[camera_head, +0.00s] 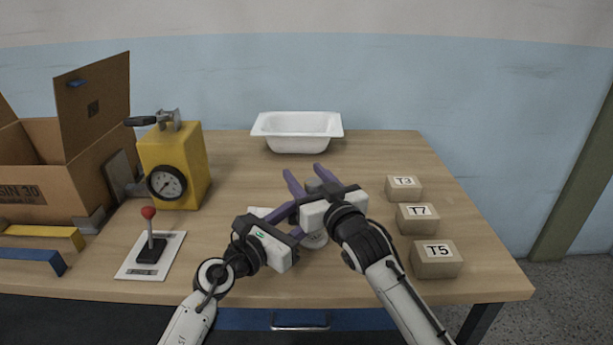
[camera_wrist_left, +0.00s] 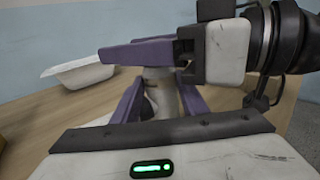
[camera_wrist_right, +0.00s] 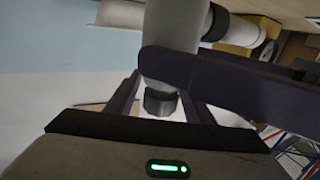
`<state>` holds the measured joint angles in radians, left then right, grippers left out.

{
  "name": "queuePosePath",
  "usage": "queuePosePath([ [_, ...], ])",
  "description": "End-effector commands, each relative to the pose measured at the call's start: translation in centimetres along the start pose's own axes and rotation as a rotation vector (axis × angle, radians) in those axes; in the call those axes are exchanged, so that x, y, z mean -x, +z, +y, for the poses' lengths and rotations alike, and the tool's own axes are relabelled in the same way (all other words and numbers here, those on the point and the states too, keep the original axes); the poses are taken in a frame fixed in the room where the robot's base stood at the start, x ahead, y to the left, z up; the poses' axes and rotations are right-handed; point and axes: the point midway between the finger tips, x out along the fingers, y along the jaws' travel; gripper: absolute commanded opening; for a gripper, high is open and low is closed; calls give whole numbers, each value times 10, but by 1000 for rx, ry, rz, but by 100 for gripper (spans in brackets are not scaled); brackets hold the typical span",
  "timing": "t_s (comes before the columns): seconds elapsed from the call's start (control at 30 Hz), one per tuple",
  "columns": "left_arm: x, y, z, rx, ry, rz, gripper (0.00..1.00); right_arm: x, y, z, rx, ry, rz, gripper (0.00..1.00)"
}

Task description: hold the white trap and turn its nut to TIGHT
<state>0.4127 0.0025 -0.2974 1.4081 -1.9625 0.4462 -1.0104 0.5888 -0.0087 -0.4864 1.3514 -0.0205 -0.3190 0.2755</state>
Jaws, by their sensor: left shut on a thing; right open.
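The white trap (camera_head: 314,241) stands near the front middle of the table, mostly hidden by my grippers in the head view. My left gripper (camera_head: 284,210) is shut on its pale body (camera_wrist_left: 159,85), which shows between the purple fingers in the left wrist view. My right gripper (camera_head: 309,178) is open, with its fingers pointing away across the table. In the right wrist view the white pipe (camera_wrist_right: 172,25) ends in a dark ring, seemingly the nut (camera_wrist_right: 160,102), between the open right fingers; contact cannot be told. No TIGHT mark is readable.
A white tub shell (camera_head: 297,133) stands at the back. A yellow gauge box (camera_head: 185,160), a red-knobbed lever (camera_head: 149,232) and an open carton (camera_head: 35,180) are left. Boxes T3 (camera_head: 404,190), T7 (camera_head: 417,220) and T5 (camera_head: 436,262) line the right.

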Motion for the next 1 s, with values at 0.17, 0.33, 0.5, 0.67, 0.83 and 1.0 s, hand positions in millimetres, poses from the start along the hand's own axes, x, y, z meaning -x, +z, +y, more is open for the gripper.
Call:
queuePosePath([
  [0.17, 0, -1, 0, 0, 0, 2, 13, 0, 0, 0, 0, 0, 0, 22],
  [0.33, 0, -1, 0, 0, 0, 2, 13, 0, 0, 0, 0, 0, 0, 6],
  [0.5, 0, -1, 0, 0, 0, 2, 13, 0, -2, -1, 4, -16, 4, 6],
  [0.67, 0, -1, 0, 1, -1, 2, 13, -1, -4, -4, 9, -63, 9, 6],
  [0.83, 0, -1, -1, 1, -2, 2, 13, 0, -5, -9, 13, -139, 12, 6],
  [1.0, 0, -2, -1, 1, -3, 3, 13, 0, -7, -15, 14, -233, 15, 6],
])
